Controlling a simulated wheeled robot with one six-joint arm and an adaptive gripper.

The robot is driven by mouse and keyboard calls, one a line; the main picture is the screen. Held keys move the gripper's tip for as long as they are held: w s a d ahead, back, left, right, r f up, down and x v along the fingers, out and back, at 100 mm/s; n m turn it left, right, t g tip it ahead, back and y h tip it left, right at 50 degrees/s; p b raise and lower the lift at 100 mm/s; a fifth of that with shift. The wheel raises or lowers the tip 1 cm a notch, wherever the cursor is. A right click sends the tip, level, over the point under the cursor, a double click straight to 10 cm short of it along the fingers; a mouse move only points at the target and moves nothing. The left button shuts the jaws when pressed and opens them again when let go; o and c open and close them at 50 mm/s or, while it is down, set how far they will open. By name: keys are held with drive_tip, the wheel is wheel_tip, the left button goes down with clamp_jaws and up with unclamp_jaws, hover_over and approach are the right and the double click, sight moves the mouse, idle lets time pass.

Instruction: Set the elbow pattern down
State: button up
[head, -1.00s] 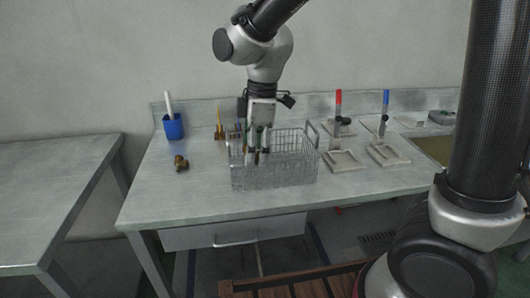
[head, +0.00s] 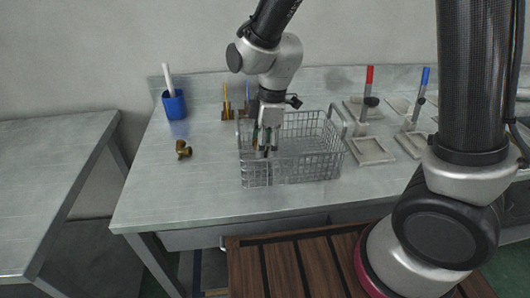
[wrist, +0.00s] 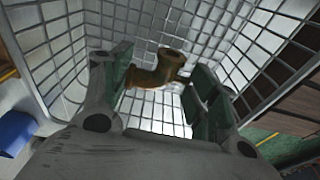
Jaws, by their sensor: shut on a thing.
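My gripper (head: 265,146) reaches down into the left part of a wire basket (head: 318,165) on the metal table. In the wrist view the two green-padded fingers (wrist: 160,82) are shut on a brown-gold elbow pattern (wrist: 155,70), with basket mesh (wrist: 240,35) around and beyond it. The elbow is hard to make out in the head view. Whether it touches the basket floor cannot be told. A separate brass-coloured fitting (head: 182,150) lies on the table left of the basket.
A blue cup (head: 174,105) with a white stick stands at the back left. Small holders with thin tools (head: 228,113) stand behind the basket. Trays (head: 372,151) and red and blue-topped stands (head: 364,105) are to the right. The table's front left is clear.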

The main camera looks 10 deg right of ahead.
drive_tip(key=shift+f, duration=1.55)
drive_tip(key=o, duration=0.9)
drive_tip(key=shift+f, duration=0.15)
